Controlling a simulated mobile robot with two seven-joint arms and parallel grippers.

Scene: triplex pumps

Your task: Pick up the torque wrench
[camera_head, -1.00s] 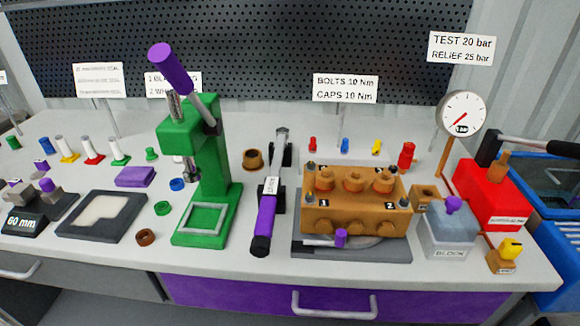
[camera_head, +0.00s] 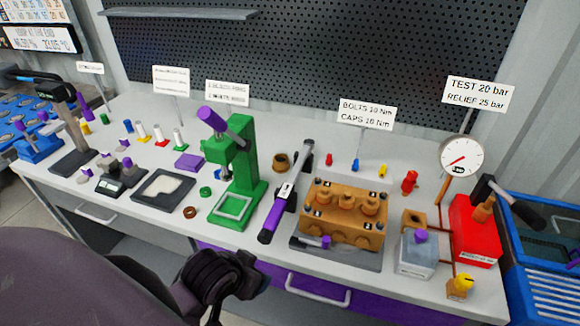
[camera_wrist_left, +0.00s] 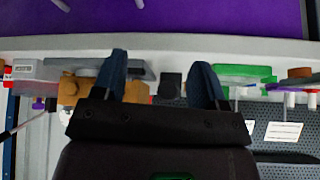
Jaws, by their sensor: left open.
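The torque wrench (camera_head: 271,222) lies on the bench with its purple handle toward the front edge and its metal head toward the back. It is between the green press (camera_head: 238,175) and the brown pump block (camera_head: 343,215). My left gripper (camera_head: 243,276) is in front of the bench, short of the handle end and apart from it. In the left wrist view the gripper (camera_wrist_left: 160,80) has its two fingers wide apart with nothing held. A dark end, seemingly the wrench handle's (camera_wrist_left: 170,86), shows between the fingers. My right gripper is not in view.
A purple drawer with a handle (camera_head: 318,290) is below the bench edge. A red test pump (camera_head: 474,230), a grey block (camera_head: 417,255) and a gauge (camera_head: 461,157) stand at the right. A dark tray (camera_head: 163,190) lies left of the press. Small coloured parts line the back.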

